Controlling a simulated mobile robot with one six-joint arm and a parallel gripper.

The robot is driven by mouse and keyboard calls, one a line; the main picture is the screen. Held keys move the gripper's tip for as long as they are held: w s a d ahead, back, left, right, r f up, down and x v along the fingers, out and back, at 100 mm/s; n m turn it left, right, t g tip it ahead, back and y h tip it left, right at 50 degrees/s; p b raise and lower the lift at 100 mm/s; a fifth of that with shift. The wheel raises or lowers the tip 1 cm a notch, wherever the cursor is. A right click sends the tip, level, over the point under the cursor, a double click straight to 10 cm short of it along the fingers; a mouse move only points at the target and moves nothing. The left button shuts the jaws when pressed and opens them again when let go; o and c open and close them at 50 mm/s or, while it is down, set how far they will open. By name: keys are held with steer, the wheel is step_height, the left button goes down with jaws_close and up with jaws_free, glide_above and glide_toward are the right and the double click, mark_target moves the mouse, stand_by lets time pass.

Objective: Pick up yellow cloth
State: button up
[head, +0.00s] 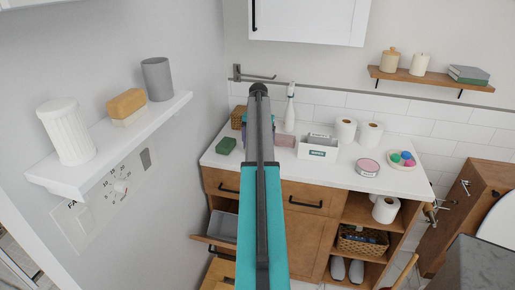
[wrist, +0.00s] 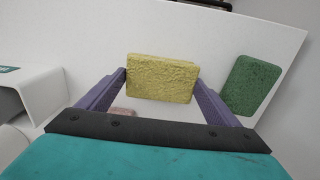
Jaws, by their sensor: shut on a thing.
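The yellow cloth (wrist: 161,78) is a flat, rough-textured block. In the wrist view it sits between the two purple fingers of my gripper (wrist: 160,88), which touch its left and right sides. My gripper is shut on it, over the white counter (wrist: 200,40). I cannot tell whether the cloth is clear of the counter surface. In the head view my arm hides the cloth, and only bits of the purple fingers show near the back of the counter.
A green sponge (head: 226,145) lies on the counter (head: 340,178), left of my arm. A pink block (head: 285,140), a white box (head: 318,146), paper rolls (head: 370,134) and a pump bottle (head: 290,108) stand to the right. A wall shelf (head: 110,145) is at left. A drawer (head: 222,228) is open below.

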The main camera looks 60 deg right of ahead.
steer(key=shift+r+p, duration=1)
steer(key=shift+r, duration=0.65)
steer(key=shift+s+a+r, duration=0.1)
steer(key=shift+s+a, duration=0.05)
steer(key=shift+a, duration=0.05)
steer(key=s+a+r+p, duration=0.1)
steer(key=s+a+p, duration=0.2)
steer(key=s+a, duration=0.7)
steer(key=shift+a+r+p, duration=0.15)
steer(key=shift+a+p, duration=0.15)
steer(key=shift+a, duration=0.55)
steer(key=shift+s, duration=0.1)
